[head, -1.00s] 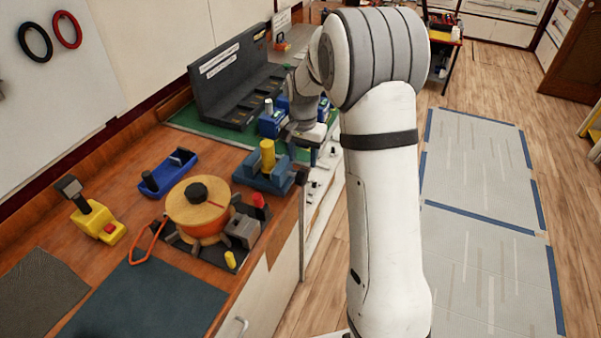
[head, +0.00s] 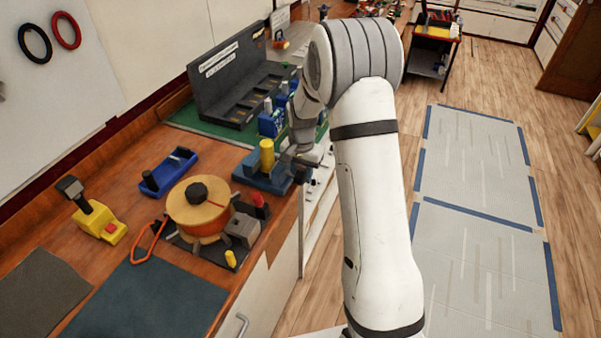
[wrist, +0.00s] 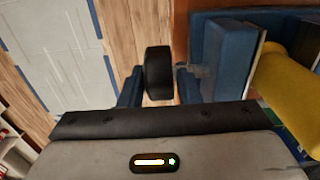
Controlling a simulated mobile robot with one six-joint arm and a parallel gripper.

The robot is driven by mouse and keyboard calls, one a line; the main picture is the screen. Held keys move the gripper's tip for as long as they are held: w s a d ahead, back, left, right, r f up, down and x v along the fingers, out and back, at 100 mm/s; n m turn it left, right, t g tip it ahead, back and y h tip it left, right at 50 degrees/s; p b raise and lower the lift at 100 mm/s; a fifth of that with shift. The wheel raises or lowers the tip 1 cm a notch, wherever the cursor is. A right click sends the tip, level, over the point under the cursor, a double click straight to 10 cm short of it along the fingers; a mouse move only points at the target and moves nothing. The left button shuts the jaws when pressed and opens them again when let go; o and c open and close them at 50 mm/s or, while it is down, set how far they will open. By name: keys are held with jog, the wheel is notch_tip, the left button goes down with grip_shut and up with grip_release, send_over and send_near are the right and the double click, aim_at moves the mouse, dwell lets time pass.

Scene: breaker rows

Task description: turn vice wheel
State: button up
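The blue vice (head: 262,178) stands on the bench's front edge with a yellow cylinder (head: 267,155) upright in its jaws. The vice also shows at the right of the wrist view (wrist: 225,55), with the yellow cylinder (wrist: 290,90) beside it. The black vice wheel (wrist: 158,72) shows edge-on in the wrist view. My gripper (wrist: 159,85) has one finger on each side of the wheel, with hardly any gap, and looks shut on it. In the head view my gripper (head: 304,161) is at the vice's right end and mostly hides the wheel.
A wooden-topped spool (head: 198,205), a grey block (head: 241,230) and a blue tray-like piece (head: 169,172) stand nearer on the bench. A dark breaker panel (head: 235,80) stands behind on a green mat. The floor right of my arm is clear.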

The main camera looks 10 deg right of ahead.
jog(key=c, duration=0.6)
jog(key=o, duration=1)
jog(key=shift+w+d+r+b, duration=0.1)
jog(key=shift+r+b, duration=0.3)
jog(key=shift+r, duration=1.6)
jog(key=shift+w+d+r+b, duration=0.1)
jog(key=shift+r+b, duration=0.25)
jog(key=shift+r, duration=1.6)
